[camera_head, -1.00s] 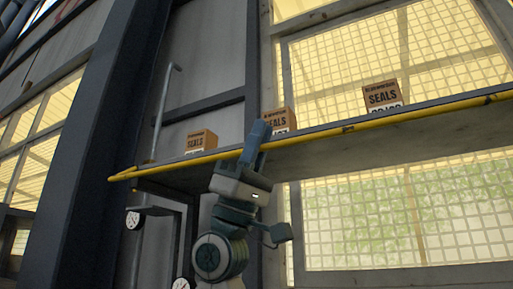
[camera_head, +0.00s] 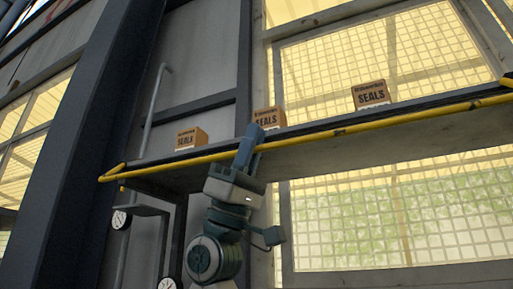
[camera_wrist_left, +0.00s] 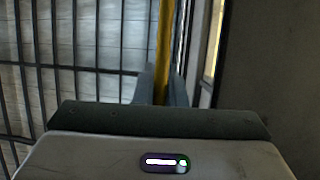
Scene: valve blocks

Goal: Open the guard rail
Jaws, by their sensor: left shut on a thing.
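The guard rail is a yellow bar (camera_head: 340,130) running along the front edge of a high shelf, with a bent end (camera_head: 112,173) at the left. My left gripper (camera_head: 250,145) reaches up from below and is shut on the yellow bar left of its middle. In the left wrist view the bar (camera_wrist_left: 164,60) runs between the two fingers (camera_wrist_left: 160,85). The fingers hide a short stretch of the bar. My right gripper is in neither current view.
Three cardboard SEALS boxes stand on the shelf behind the rail: left (camera_head: 190,139), middle (camera_head: 269,118) and right (camera_head: 371,95). A grey pipe (camera_head: 152,110) rises at the left beside a dark column (camera_head: 90,130). Round gauges (camera_head: 121,219) hang below the shelf.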

